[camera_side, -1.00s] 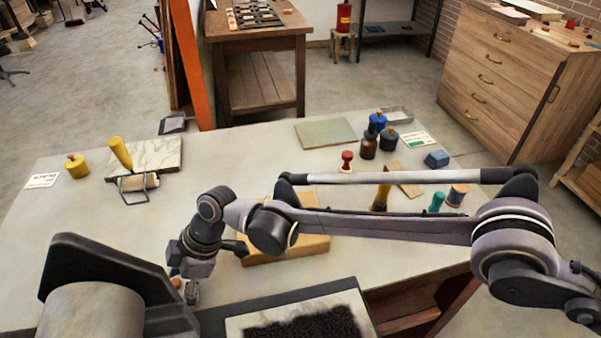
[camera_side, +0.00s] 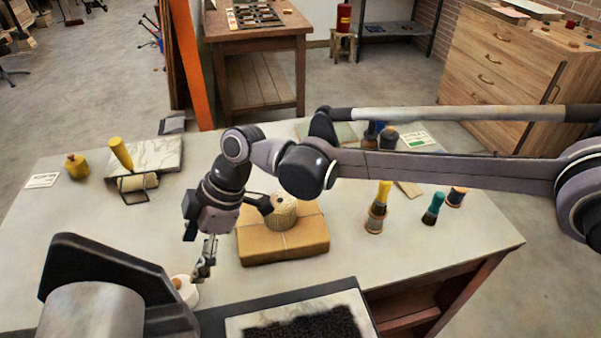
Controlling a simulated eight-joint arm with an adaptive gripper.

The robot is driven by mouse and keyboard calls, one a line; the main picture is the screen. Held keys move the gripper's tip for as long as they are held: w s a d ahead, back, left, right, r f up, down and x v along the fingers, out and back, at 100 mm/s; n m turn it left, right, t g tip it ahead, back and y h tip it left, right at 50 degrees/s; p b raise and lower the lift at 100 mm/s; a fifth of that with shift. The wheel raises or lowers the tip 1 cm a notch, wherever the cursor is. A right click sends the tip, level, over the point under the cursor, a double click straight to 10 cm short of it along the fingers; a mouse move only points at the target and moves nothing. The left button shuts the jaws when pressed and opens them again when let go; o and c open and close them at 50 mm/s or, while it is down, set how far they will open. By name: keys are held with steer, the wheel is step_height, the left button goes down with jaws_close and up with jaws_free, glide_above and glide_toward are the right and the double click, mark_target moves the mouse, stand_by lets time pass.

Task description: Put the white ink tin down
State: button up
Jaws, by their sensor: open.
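The white ink tin (camera_side: 188,293) stands on the pale tabletop at the lower left, beside the dark press. A small orange-brown knob shows on its top. Its left side is partly hidden by the press. My gripper (camera_side: 204,268) is open and points down, just above and to the right of the tin. The tin is not held. In this view I cannot tell whether a finger still touches its edge.
A dark press (camera_side: 95,262) and its bed with a black-inked slab (camera_side: 305,325) crowd the front. A wrapped parcel (camera_side: 283,245) with a twine roll (camera_side: 283,210) sits right of my gripper. Brushes (camera_side: 378,205) stand farther right.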

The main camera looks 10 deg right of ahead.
steer(key=w+d+r+m+t, duration=0.2)
steer(key=d+r+m, duration=0.15)
steer(key=d, duration=0.65)
steer(key=w+d+r+m+t+h, duration=0.1)
steer(key=d+r+m, duration=0.3)
steer(key=d, duration=0.6)
steer(key=w+d+r+m+t, duration=0.2)
steer(key=d+r, duration=0.3)
steer(key=d, duration=0.5)
steer(key=s+d+f+m+t+h, duration=0.1)
steer(key=s+d+m, duration=0.4)
steer(key=d, duration=0.8)
steer(key=s+d+f+m+t+h, duration=0.2)
steer(key=s+d+f+m+h, duration=0.2)
steer(key=s+d, duration=0.6)
steer(key=d+m, duration=0.1)
steer(key=d, duration=0.2)
steer(key=shift+d+f, duration=0.3)
steer(key=shift+f, duration=0.1)
